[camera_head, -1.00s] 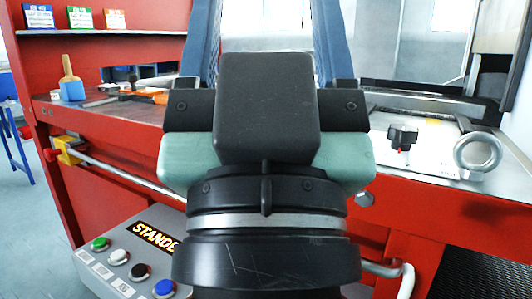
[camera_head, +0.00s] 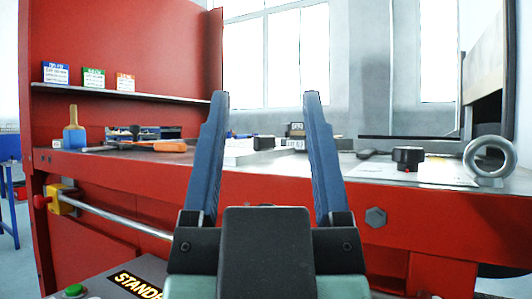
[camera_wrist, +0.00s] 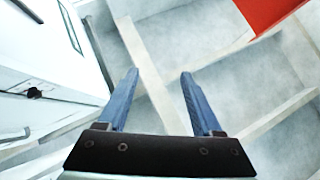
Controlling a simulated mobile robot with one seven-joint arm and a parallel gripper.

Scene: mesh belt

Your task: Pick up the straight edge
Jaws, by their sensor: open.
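My gripper (camera_head: 265,97) is open and empty, its two blue fingers pointing up and forward in front of the red bench (camera_head: 250,192). In the wrist view the open fingers (camera_wrist: 159,74) have nothing between them. I cannot single out the straight edge with certainty. A pale, flat-sided block or bar (camera_head: 248,150) lies on the bench top, seen between the fingers and beyond them; I cannot tell whether it is the straight edge. The wrist view shows no bench-top tools.
On the bench are a blue brush (camera_head: 73,136), an orange-handled tool (camera_head: 170,146), a black knob (camera_head: 408,158) and a metal ring (camera_head: 490,160). Small boxes (camera_head: 94,78) stand on a shelf. A rail (camera_head: 125,223) and a bolt head (camera_head: 376,217) are on the bench front.

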